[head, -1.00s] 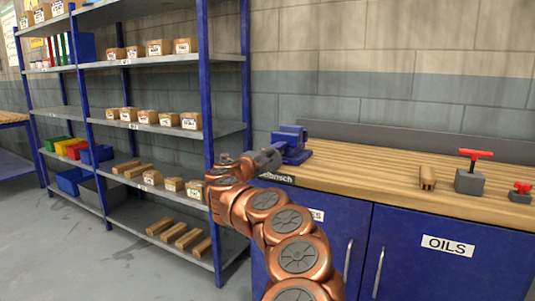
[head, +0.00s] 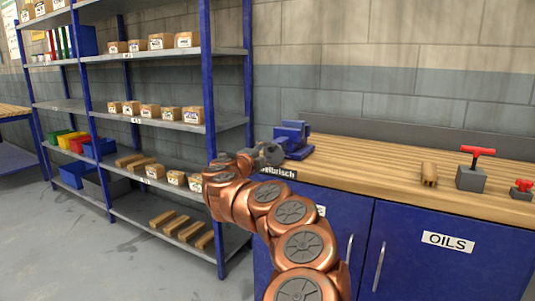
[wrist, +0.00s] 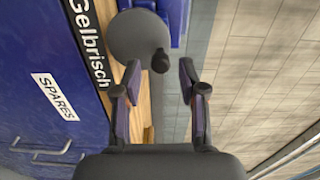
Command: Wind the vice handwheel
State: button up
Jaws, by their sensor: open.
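The blue vice (head: 292,138) stands at the left end of the wooden bench top. Its dark grey round handwheel (wrist: 132,38) faces me in the wrist view, with a small dark crank knob (wrist: 160,61) sticking out near the rim. My gripper (wrist: 160,68) is open. Its two fingertips lie either side of the knob in the picture, and I see no contact. I cannot tell how deep the knob sits between them. In the head view my gripper (head: 258,157) is beside the vice, and my wrist partly hides the wheel area.
The bench (head: 370,170) has blue cupboards (head: 420,250) below. A blue-framed shelf rack (head: 208,130) with boxes stands close on the left. The bench middle is clear.

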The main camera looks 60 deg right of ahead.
jog(key=a, duration=0.5)
jog(key=shift+s+a+b, duration=0.15)
jog(key=shift+b, duration=0.25)
jog(key=shift+r, duration=0.1)
